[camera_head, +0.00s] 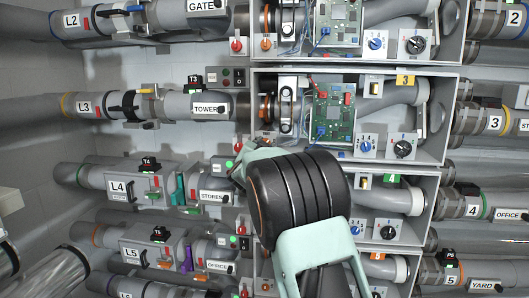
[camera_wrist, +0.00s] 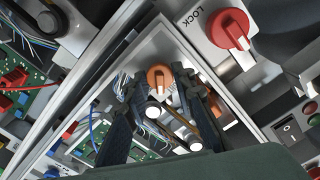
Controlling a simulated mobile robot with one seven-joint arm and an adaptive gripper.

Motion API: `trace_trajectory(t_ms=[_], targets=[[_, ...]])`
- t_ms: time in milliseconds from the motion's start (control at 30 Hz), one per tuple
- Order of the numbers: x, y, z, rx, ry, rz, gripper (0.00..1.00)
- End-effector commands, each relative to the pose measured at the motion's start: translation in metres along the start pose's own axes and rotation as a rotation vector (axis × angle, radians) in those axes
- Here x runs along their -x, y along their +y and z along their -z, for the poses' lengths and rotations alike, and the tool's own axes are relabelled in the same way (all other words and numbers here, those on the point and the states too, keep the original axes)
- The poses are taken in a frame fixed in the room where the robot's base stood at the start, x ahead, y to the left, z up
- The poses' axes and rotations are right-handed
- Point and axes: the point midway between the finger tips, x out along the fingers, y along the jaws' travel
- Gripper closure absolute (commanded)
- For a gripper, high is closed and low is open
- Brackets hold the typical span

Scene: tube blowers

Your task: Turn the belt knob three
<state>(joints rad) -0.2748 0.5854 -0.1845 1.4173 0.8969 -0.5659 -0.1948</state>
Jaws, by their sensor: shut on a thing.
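An orange knob (camera_wrist: 158,75) shows between my fingertips in the wrist view. My gripper (camera_wrist: 158,86) is shut on it, though the exact contact is hard to see. In the head view my gripper (camera_head: 244,160) is at the left edge of row three's open box (camera_head: 453,120), where my arm hides the knob and part of the row below. A red knob marked LOCK (camera_wrist: 228,28) is to the upper right in the wrist view. Row three's box bears a yellow tag (camera_head: 405,80), a blue knob (camera_head: 366,147) and a black knob (camera_head: 403,149). No belt label is readable.
A black rocker switch (camera_wrist: 289,130) is at the right in the wrist view. A green circuit board (camera_head: 333,112) with loose wires sits inside the box. Grey pipes (camera_head: 90,105) and similar boxes crowd above and below. A bare wall strip (camera_head: 165,70) shows at the left.

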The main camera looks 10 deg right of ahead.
Motion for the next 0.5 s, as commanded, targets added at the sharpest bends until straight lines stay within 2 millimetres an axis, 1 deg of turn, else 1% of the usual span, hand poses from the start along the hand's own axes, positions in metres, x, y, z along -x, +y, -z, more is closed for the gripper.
trace_trajectory(t_ms=[100,500], targets=[[0.0001,0.0017,-0.0029,-0.113,0.000,0.001,1.00],[0.0000,0.0021,-0.0026,-0.487,0.000,0.000,1.00]])
